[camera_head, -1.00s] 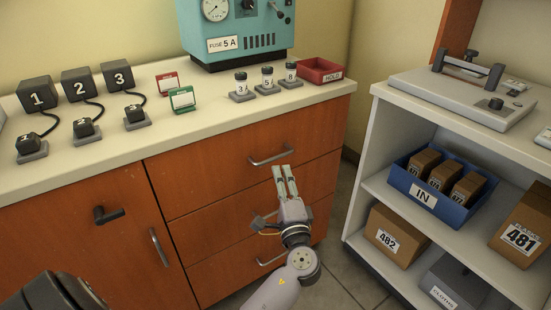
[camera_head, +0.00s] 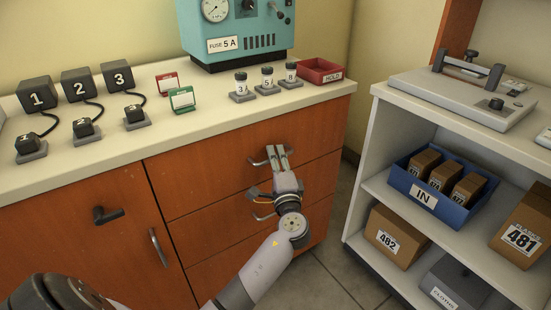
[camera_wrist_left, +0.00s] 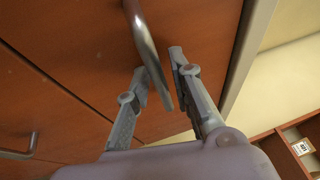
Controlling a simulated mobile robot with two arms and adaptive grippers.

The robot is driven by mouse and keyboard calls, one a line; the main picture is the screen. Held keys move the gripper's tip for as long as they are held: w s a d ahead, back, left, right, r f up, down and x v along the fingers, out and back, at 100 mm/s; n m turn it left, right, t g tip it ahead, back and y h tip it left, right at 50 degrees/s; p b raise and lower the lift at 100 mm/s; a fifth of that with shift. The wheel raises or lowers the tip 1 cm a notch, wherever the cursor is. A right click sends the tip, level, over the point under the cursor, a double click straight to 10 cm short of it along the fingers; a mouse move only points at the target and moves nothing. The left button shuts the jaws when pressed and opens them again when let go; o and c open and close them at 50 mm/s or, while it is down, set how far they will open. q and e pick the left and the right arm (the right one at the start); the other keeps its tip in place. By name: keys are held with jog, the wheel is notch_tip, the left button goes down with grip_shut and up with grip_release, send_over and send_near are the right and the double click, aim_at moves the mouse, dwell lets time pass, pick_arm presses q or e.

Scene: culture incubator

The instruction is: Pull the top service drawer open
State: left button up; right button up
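The top service drawer (camera_head: 215,185) is a wood-fronted drawer under the counter, and it looks closed. Its metal bar handle (camera_head: 257,163) runs across the middle of its front. My left gripper (camera_head: 277,152) is at this handle, fingers pointing at the drawer front, with a gap between them. In the left wrist view the handle (camera_wrist_left: 143,32) runs down to the fingertips and its lower end shows in the gap between the fingers (camera_wrist_left: 162,75). I cannot tell whether either finger touches it. My right gripper is not in view.
A lower drawer handle (camera_head: 264,212) is partly behind my left wrist. A cabinet door (camera_head: 90,245) with a dark latch (camera_head: 108,215) is at left. A white shelf unit (camera_head: 365,205) with boxes stands at right. Floor shows between them.

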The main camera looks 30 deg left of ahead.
pick_arm(q)
grip_shut()
jog(key=shift+d+f, duration=0.1)
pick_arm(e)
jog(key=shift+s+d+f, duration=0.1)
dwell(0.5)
